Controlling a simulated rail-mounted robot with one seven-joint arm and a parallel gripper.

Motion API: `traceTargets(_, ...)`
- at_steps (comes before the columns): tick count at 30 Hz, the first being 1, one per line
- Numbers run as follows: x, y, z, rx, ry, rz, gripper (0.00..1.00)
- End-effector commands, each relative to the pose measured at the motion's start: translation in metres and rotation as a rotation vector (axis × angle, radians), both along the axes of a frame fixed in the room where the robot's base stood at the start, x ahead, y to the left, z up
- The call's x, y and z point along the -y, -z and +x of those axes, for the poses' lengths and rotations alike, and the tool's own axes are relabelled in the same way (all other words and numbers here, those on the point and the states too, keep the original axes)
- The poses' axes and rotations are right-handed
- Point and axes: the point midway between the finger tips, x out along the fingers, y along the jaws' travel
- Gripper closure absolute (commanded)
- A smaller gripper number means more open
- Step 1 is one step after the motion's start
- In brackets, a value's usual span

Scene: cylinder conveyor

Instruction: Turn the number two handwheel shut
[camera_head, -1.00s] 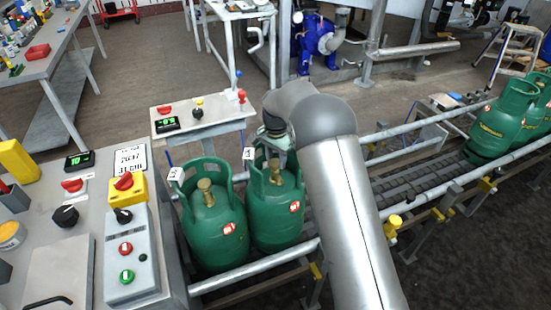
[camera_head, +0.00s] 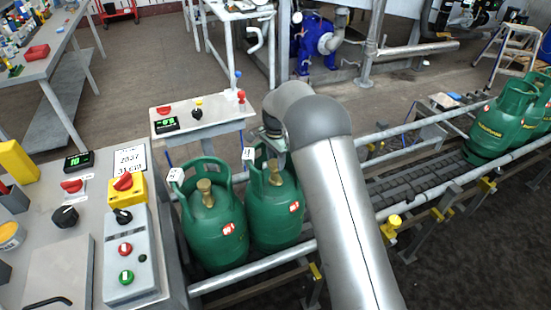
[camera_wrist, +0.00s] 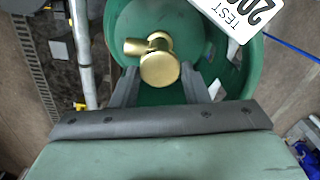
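Two green gas cylinders stand side by side at the near end of the conveyor: a left one (camera_head: 213,215) and a right one (camera_head: 275,210). Each has a brass valve with a handwheel inside its collar and a white tag whose number I cannot read. The right cylinder's handwheel (camera_head: 275,179) shows below my gripper (camera_head: 270,142), whose fingers are mostly hidden in the head view. In the wrist view a brass handwheel (camera_wrist: 160,68) lies between and just beyond the fingertips of my gripper (camera_wrist: 162,80).
A control panel (camera_head: 130,255) with knobs and buttons stands at the left. A small console (camera_head: 200,120) with a display and levers stands behind the cylinders. Metal rails (camera_head: 250,268) flank the conveyor. More green cylinders (camera_head: 500,122) stand at its far right.

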Motion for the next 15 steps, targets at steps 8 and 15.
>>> traceTargets(8,0.0,0.0,0.0,0.0,-0.001,0.0,0.4)
traceTargets(15,0.0,-0.014,0.001,0.004,-0.002,0.001,0.4)
